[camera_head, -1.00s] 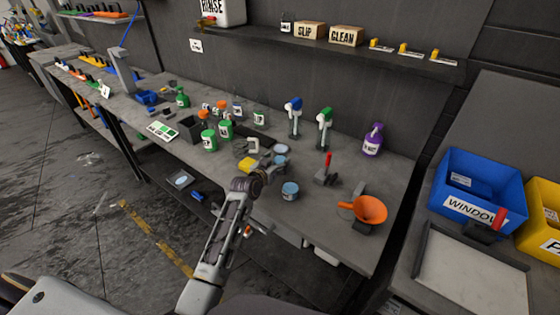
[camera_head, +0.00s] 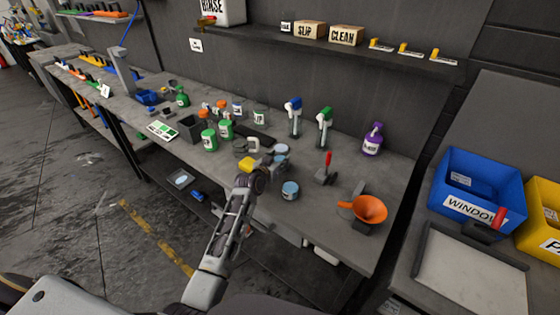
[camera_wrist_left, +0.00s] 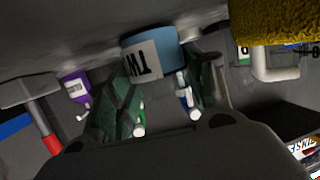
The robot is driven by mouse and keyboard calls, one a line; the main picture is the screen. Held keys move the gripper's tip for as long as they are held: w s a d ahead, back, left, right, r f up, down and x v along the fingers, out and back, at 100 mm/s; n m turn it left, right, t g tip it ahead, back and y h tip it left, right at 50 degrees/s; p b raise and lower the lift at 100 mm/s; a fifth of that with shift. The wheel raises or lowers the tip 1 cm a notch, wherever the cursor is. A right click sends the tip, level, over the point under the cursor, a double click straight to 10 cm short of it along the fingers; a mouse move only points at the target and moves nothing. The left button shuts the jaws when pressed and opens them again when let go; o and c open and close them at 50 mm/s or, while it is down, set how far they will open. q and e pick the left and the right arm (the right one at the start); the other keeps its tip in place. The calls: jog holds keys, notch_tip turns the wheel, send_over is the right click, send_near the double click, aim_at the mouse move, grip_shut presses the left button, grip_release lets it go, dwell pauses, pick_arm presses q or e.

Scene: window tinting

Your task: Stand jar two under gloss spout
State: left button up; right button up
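In the left wrist view, which is upside down, a blue jar (camera_wrist_left: 168,52) with a white label reading "TW" stands on the counter in front of my left gripper. My left gripper (camera_wrist_left: 163,65) appears open, its dark fingers on either side of the jar; contact is not clear. In the head view my left gripper (camera_head: 266,168) is low over the counter, just in front of a blue-topped jar (camera_head: 281,149). Another blue-topped jar (camera_head: 290,190) stands nearer, to the right. A white bent pipe (camera_wrist_left: 268,65) is beside the jar; I cannot tell whether it is the gloss spout. My right gripper is out of view.
A yellow block (camera_head: 246,164) lies left of my left gripper. Two spray bottles (camera_head: 295,118) and a purple bottle (camera_head: 373,140) stand behind. Green bottles (camera_head: 209,139) stand to the left.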

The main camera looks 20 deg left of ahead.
pick_arm(q)
jog(key=c, duration=0.4)
jog(key=shift+c, duration=0.2)
jog(key=shift+r, duration=5)
